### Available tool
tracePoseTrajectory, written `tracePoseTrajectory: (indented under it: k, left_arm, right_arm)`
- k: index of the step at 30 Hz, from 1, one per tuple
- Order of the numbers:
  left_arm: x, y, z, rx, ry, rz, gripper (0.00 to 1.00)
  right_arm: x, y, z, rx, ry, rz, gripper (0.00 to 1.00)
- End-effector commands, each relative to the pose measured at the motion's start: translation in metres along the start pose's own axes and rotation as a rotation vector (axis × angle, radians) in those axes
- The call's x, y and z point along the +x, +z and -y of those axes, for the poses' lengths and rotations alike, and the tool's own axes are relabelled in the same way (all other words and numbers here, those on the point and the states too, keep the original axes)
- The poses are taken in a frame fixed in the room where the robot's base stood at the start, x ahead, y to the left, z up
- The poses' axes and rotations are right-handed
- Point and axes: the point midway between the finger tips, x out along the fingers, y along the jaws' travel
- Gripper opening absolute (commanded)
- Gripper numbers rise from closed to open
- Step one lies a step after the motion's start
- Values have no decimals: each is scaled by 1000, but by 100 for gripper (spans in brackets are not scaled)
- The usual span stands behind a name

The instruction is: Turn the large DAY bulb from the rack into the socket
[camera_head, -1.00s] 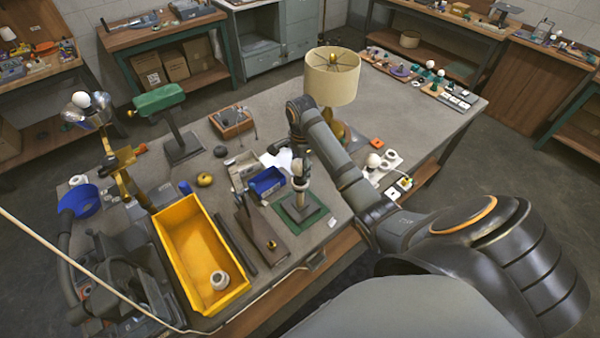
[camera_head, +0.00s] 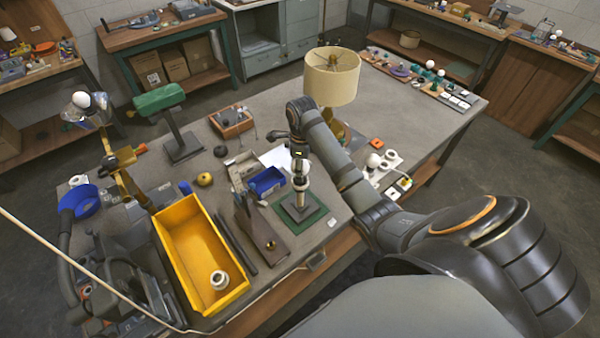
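The socket and any DAY marking cannot be made out. Another white bulb (camera_head: 374,160) is on the table right of the shaded lamp (camera_head: 332,77). My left gripper is not in view.
A yellow bin (camera_head: 189,258) with a white ring-shaped part (camera_head: 219,280) stands at the front left. A blue bin (camera_head: 267,181) and a brown wedge-shaped stand (camera_head: 262,235) are left of the mat. A green-topped stand (camera_head: 159,99) is behind.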

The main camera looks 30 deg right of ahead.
Motion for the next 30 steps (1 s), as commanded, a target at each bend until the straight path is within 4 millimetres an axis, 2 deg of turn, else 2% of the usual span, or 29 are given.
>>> tracePoseTrajectory:
  k: [6,9,17,18,21,30]
  left_arm:
    - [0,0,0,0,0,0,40]
    - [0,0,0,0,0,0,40]
    - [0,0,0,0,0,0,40]
    - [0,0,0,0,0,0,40]
    - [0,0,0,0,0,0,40]
    - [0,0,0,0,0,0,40]
  right_arm:
    - [3,0,-3,401,4,-4,27]
    - [3,0,-3,514,4,-4,27]
    - [3,0,-4,546,4,-4,27]
    - [3,0,-4,545,4,-4,55]
    - [3,0,-3,544,3,-3,67]
    - [1,0,-2,523,1,-1,67]
